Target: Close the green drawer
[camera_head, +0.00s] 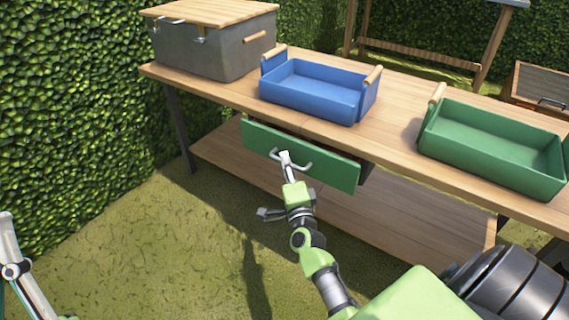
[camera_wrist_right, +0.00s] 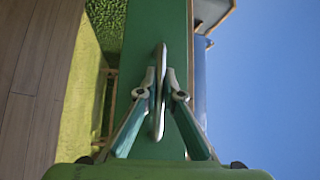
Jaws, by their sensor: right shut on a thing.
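The green drawer (camera_head: 335,175) hangs under the wooden workbench and stands open a little; part of its dark side shows behind the front's right end. Its metal handle (camera_head: 303,168) is on the green front. My right gripper (camera_head: 285,158) is shut on this handle. In the right wrist view, the two fingertips of the right gripper (camera_wrist_right: 161,88) close on the handle (camera_wrist_right: 160,110) from both sides, with the green drawer front (camera_wrist_right: 150,30) behind. A part of my left arm shows at the left edge of the head view, cut off by the frame.
The workbench (camera_head: 398,95) carries a grey chest (camera_head: 205,55), a blue tray (camera_head: 310,92) and a green tray (camera_head: 490,150). A lower shelf (camera_head: 400,215) lies below the drawer. A hedge (camera_head: 70,100) stands at left. Grass in front is open.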

